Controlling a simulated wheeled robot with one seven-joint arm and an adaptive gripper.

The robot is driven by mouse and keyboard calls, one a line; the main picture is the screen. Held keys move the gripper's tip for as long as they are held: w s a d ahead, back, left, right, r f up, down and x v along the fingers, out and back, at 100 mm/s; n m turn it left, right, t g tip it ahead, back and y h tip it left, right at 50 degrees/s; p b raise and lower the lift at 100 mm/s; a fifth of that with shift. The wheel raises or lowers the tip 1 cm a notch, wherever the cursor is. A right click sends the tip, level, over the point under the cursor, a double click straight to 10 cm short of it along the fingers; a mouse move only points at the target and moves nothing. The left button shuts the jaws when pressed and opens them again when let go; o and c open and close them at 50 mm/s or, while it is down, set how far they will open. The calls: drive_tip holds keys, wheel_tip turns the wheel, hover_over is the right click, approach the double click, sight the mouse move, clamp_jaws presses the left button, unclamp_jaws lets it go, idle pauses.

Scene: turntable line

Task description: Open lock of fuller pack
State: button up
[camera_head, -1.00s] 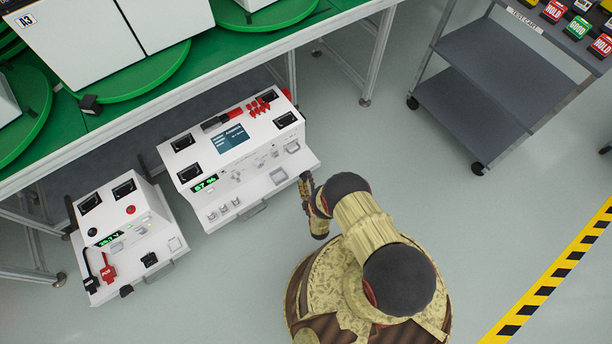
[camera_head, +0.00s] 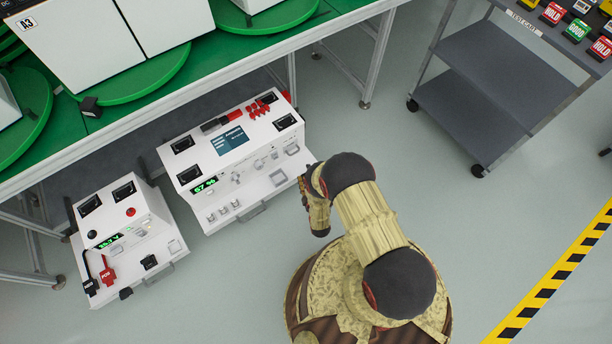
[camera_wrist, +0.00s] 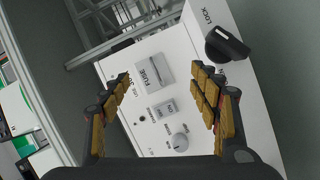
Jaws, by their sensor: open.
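Two white packs stand on the floor by the green-topped bench in the head view: a smaller left one (camera_head: 150,232) and a larger right one (camera_head: 243,180). In the wrist view a white panel (camera_wrist: 205,128) has a black lock knob (camera_wrist: 225,43) labelled LOCK, a FUSE plate, a switch and a grey round knob. My gripper (camera_wrist: 162,84) is open and empty over this panel. The lock knob is beyond the right finger, apparently untouched.
The bench (camera_head: 200,75) with green turntables (camera_head: 135,80) and white cabinets runs along the upper left. A grey test cart (camera_head: 495,85) stands at the upper right. Yellow-black tape (camera_head: 550,280) crosses the floor at right. Floor between packs and cart is clear.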

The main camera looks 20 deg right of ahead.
drive_tip(key=shift+c, duration=0.4)
drive_tip(key=s+d+h, duration=0.1)
drive_tip(key=d, duration=0.2)
drive_tip(key=d+f+m+h, duration=0.1)
drive_tip(key=d, duration=0.3)
drive_tip(key=s+d+f+m+h, duration=0.1)
drive_tip(key=d, duration=0.3)
drive_tip(key=shift+s+g+p, duration=0.3)
drive_tip(key=shift+s, duration=0.05)
drive_tip(key=c, duration=0.5)
drive_tip(key=d, duration=0.1)
drive_tip(key=d+f+m, duration=0.1)
drive_tip(key=d, duration=0.1)
drive_tip(key=d+f+m+y, duration=0.1)
drive_tip(key=d, duration=0.1)
drive_tip(key=shift+w+f+p, duration=0.1)
drive_tip(key=shift+f+p, duration=0.05)
drive_tip(key=shift+p, duration=0.15)
drive_tip(key=shift+c, duration=1.2)
drive_tip(key=s+a+f+m+g+y, duration=0.2)
drive_tip(key=a+f+m+g+y, duration=0.15)
drive_tip(key=a+m+y, duration=0.8)
drive_tip(key=w+a+f+m+b, duration=0.1)
drive_tip(key=w+a+f+m, duration=0.1)
drive_tip(key=w, duration=0.3)
drive_tip(key=shift+w+a+f+y, duration=0.15)
drive_tip(key=shift+w+a+y, duration=0.15)
drive_tip(key=shift+a+y, duration=0.1)
drive_tip(key=shift+c, duration=0.3)
